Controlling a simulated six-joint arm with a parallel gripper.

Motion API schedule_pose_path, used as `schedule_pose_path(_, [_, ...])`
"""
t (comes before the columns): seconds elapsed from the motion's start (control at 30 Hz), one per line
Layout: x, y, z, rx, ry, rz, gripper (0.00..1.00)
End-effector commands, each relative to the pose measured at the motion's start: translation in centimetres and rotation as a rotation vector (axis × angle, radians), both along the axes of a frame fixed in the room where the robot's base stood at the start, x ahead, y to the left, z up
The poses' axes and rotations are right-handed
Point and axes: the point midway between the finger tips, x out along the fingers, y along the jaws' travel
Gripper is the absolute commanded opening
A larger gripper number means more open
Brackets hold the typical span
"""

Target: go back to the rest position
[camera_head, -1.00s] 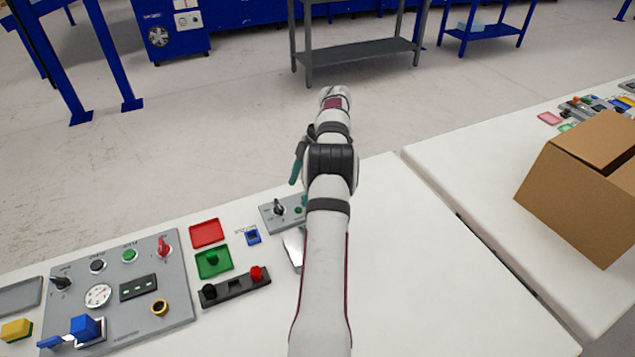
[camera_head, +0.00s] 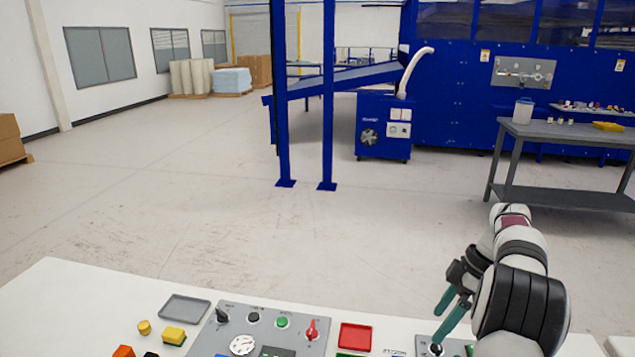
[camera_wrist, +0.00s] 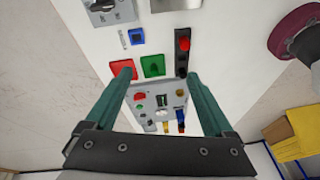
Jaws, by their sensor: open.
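My gripper (camera_head: 447,318) is at the lower right of the head view, with its green fingers angled down to the left above the white table (camera_head: 62,290). In the wrist view my gripper (camera_wrist: 160,82) shows two green fingers spread apart with nothing between them. Beyond the fingertips lie a red tray (camera_wrist: 122,68), a green tray (camera_wrist: 153,66) and a grey control panel (camera_wrist: 158,100). The control panel also shows in the head view (camera_head: 235,322), left of my gripper. The fingers look clear of these things.
Open floor (camera_head: 220,220) stretches behind the table. A grey workbench (camera_head: 570,135) and blue machinery (camera_head: 450,100) stand farther back.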

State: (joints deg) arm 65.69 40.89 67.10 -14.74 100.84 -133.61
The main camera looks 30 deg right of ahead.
Motion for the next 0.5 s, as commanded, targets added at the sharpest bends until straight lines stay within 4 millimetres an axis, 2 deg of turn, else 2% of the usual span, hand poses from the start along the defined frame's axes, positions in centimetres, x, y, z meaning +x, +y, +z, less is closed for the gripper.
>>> schedule_pose_path(0.03, [2.6,4.7,2.2,0.004,0.050,-0.052,0.88])
schedule_pose_path(0.07, [3.7,7.5,3.3,0.008,0.085,-0.102,0.88])
schedule_pose_path(0.1, [4.7,11.5,4.5,0.011,0.132,-0.174,0.88])
schedule_pose_path(0.17, [5.1,17.8,5.9,0.010,0.196,-0.285,0.88])
schedule_pose_path(0.2, [4.7,22.1,6.6,0.005,0.238,-0.365,0.88])
schedule_pose_path(0.27, [2.9,28.1,7.0,-0.007,0.290,-0.488,0.88])
schedule_pose_path(0.3, [1.0,31.7,6.9,-0.015,0.321,-0.572,0.88])
schedule_pose_path(0.33, [-0.6,34.0,6.6,-0.021,0.341,-0.636,0.88])
schedule_pose_path(0.4, [-4.5,38.1,5.5,-0.032,0.373,-0.768,0.88])
schedule_pose_path(0.5, [-8.9,40.9,3.6,-0.040,0.402,-0.915,0.88])
